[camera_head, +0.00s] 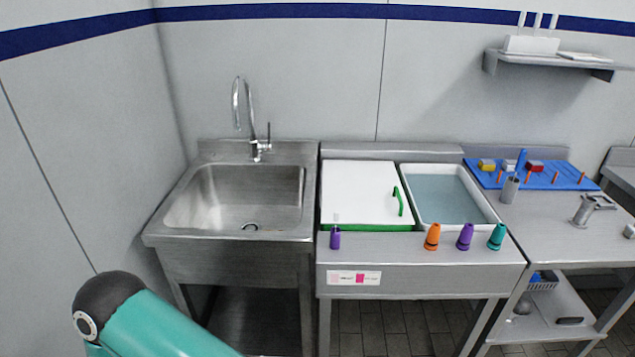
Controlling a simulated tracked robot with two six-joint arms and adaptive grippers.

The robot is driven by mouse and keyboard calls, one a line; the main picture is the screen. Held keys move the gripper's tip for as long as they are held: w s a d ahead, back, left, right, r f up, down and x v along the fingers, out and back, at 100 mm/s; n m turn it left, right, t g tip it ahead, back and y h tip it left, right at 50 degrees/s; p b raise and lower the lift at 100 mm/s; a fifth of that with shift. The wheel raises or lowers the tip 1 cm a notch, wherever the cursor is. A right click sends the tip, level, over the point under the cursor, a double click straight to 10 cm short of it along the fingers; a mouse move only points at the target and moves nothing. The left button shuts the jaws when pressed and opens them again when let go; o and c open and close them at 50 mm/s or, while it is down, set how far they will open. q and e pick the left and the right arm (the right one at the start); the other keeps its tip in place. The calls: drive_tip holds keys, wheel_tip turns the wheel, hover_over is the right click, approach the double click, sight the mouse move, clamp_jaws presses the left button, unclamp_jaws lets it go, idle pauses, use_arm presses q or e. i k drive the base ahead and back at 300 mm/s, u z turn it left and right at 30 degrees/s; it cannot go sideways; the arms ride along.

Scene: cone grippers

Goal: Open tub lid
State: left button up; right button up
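The white tub lid (358,190) lies flat on the left one of two tubs set in the metal bench. A green handle (398,201) stands up near the lid's right edge. The green rim of the tub (372,228) shows under the lid's front edge, and the inside of the tub is hidden. Neither gripper is in view. Only a teal and black part of my arm shows at the bottom left, well apart from the lid.
An open white tub (446,198) with pale blue content is right of the lid. A purple cone (335,238) stands before the lid; orange (432,237), purple (465,237) and teal (497,237) cones stand farther right. A sink (237,197) is at left.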

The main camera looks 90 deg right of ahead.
sight(363, 192)
drive_tip(key=z, duration=0.05)
drive_tip(key=i, duration=0.25)
drive_tip(key=z, duration=2.7)
drive_tip(key=i, duration=0.15)
drive_tip(key=u, duration=4.35)
drive_tip(key=k, duration=0.5)
drive_tip(key=z, duration=5.5)
